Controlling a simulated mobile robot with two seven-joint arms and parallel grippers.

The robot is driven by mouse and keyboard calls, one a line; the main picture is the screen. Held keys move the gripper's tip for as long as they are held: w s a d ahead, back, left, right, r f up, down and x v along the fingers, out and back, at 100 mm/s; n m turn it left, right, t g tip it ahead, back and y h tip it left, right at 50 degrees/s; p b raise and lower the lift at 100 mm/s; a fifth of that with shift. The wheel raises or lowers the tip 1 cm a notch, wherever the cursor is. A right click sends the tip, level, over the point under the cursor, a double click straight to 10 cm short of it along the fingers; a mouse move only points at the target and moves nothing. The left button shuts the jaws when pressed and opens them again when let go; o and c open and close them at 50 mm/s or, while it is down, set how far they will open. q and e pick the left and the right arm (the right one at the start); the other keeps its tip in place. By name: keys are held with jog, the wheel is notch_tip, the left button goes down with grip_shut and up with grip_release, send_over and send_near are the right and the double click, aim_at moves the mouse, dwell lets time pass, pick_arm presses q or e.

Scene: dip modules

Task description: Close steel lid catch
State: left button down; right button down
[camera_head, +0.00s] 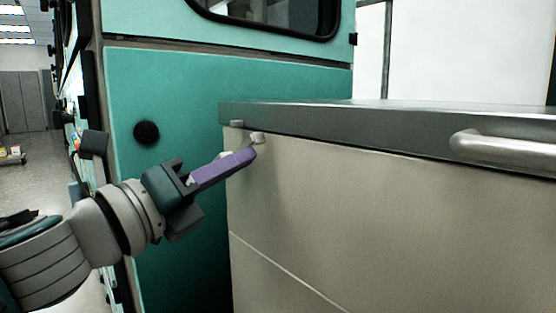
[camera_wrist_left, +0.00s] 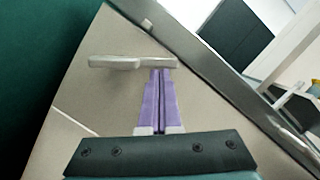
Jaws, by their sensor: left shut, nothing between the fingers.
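A small steel lid catch (camera_head: 258,138) sits on the beige front of a cabinet, near its left end just under the grey steel lid (camera_head: 400,126). In the left wrist view the catch (camera_wrist_left: 132,62) shows as a pale metal bar lying across the picture. A small stud (camera_head: 237,123) sits on the lid edge above it, also in the wrist view (camera_wrist_left: 147,25). My left gripper (camera_head: 249,156) is shut and empty, its purple fingers pointing at the catch. The fingertips (camera_wrist_left: 161,74) are right at the bar; I cannot tell whether they touch it. My right gripper is out of view.
A thick bar handle (camera_head: 500,147) sticks out from the lid front at the right. A teal cabinet (camera_head: 180,90) with a black round knob (camera_head: 146,132) stands behind and left of the beige cabinet (camera_head: 330,200). Open floor (camera_head: 30,165) shows at far left.

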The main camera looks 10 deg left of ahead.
pick_arm(q)
jog(key=r+n+p, duration=0.1)
jog(key=n+p, duration=0.1)
jog(key=p, duration=0.1)
jog(key=w+a+r+n+y+p, duration=0.1)
jog(key=n+p, duration=0.2)
jog(key=r+n+p, duration=0.1)
jog(key=n+p, duration=0.1)
jog(key=p, duration=0.1)
jog(key=shift+w+a+r+n+g+y, duration=0.2)
jog(key=shift+r+n+g+y, duration=0.1)
jog(key=shift+n+y, duration=0.1)
jog(key=shift+w+a+r+n+p, duration=0.1)
jog(key=shift+a+n+p, duration=0.15)
jog(key=shift+n+p, duration=0.65)
jog(key=shift+w+a+n+g+p, duration=0.1)
jog(key=shift+a+n+g+p, duration=0.05)
jog(key=shift+n+g+p, duration=0.2)
